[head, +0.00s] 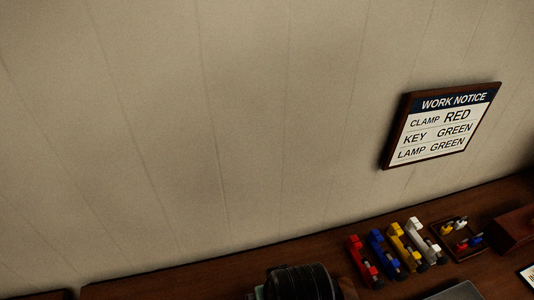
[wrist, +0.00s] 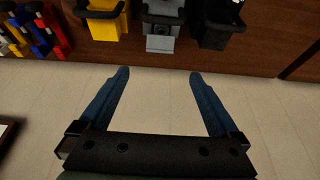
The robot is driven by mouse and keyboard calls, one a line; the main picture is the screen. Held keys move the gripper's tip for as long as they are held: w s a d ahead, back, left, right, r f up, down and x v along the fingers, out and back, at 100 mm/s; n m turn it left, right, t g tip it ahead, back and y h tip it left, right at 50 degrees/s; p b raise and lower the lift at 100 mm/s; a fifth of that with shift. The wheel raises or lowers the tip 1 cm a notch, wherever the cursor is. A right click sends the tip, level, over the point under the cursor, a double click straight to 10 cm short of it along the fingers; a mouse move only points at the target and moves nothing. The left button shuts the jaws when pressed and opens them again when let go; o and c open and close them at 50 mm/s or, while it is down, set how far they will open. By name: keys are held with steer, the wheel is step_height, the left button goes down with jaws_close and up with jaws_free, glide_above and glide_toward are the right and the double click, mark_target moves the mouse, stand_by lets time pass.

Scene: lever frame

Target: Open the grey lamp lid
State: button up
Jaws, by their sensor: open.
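In the wrist view, a grey box-shaped piece with a dark bar handle (wrist: 162,30) is at the top middle, on the brown wooden surface; it looks like the grey lamp lid, and its top is cut off by the frame. A yellow one (wrist: 105,25) is to its left and a black one (wrist: 218,28) to its right, both with similar dark handles. My gripper (wrist: 159,75) has its two blue fingers wide apart with nothing between them. The fingertips point towards the grey piece and appear apart from it. I cannot make out the grey piece in the head view.
A work notice (head: 441,125) on the wall reads clamp red, key green, lamp green. Red, blue, yellow and white clamp-like pieces (head: 397,250) stand in a row on the wooden bench. A small tray (head: 438,229) of coloured pieces and a brown box (head: 514,229) are further right.

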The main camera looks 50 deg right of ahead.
steer(key=p+x, duration=0.1)
steer(key=x, duration=1.1)
steer(key=shift+d+f, duration=0.15)
steer(key=shift+f, duration=0.1)
steer(key=c, duration=1.4)
steer(key=shift+o, duration=0.2)
steer(key=shift+w+r+p, duration=0.1)
steer(key=shift+p, duration=0.25)
